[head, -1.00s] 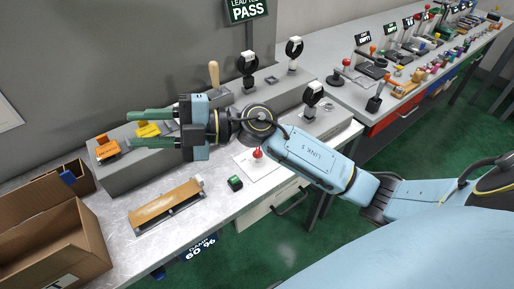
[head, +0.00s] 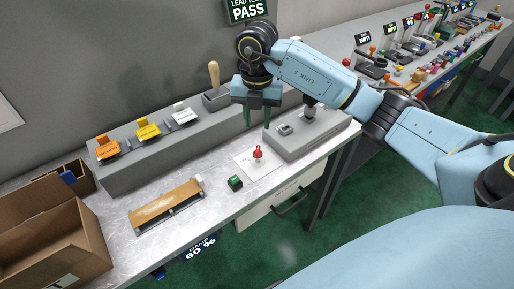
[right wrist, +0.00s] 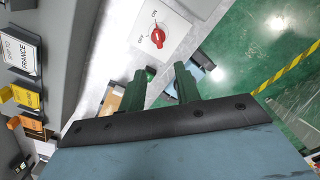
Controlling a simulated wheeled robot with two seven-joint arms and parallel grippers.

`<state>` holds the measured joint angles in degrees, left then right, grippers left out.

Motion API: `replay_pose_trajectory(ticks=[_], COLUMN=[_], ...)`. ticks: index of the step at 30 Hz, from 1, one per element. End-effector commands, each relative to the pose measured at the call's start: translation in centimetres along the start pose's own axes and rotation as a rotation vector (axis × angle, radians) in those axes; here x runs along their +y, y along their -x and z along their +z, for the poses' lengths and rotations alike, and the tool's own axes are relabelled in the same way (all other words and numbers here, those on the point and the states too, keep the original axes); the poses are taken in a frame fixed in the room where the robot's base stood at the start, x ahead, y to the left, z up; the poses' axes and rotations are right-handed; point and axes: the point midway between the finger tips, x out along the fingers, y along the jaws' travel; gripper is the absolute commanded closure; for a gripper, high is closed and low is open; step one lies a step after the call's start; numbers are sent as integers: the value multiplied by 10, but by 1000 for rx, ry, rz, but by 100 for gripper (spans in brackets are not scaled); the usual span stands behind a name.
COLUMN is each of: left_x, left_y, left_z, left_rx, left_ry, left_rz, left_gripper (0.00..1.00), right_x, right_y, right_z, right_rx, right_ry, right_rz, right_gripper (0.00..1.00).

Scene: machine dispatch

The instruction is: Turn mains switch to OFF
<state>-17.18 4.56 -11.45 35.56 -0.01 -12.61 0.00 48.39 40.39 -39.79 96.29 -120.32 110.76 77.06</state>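The switch is a red rotary knob (head: 257,153) on a white plate (head: 246,165) on the workbench. In the right wrist view the red knob (right wrist: 158,37) sits on its plate beside the printed words ON and OFF; which word it points at I cannot tell. My right gripper (head: 262,122) points down, behind and above the knob, apart from it. Its two green fingers are spread with nothing between them, as the right wrist view also shows (right wrist: 160,85). My left gripper is not in view.
A green button (head: 235,183) stands left of the plate. A grey console (head: 300,140) is to the right. A cardboard box (head: 50,245) is at the left.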

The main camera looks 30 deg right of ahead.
Motion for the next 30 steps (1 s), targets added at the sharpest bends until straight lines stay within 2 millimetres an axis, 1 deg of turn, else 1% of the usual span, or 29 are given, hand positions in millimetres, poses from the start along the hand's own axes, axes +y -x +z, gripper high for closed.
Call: replay_pose_trajectory(ticks=[1, 9, 12, 15, 18, 21, 29, 30], left_x=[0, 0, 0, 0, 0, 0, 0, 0], left_y=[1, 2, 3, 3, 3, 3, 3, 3], left_z=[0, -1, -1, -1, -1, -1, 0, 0], left_rx=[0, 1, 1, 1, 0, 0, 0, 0], left_ry=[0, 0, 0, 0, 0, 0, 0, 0], left_rz=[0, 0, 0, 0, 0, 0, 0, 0], left_gripper=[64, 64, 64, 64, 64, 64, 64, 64], right_x=[-1, 0, 0, 0, 1, 1, 1, 1], right_y=[-12, -69, -86, -99, -107, -110, -111, -111], right_z=[-1, -2, -2, -2, -1, -1, -1, -1], right_rx=[5, 5, 5, 5, 3, 2, 2, 2], right_ry=[0, 1, 2, 2, 3, 3, 3, 4], right_rz=[-4, -2, -1, 0, 2, 2, 2, 2], right_gripper=[67, 67, 67, 67, 67, 67, 67, 72])
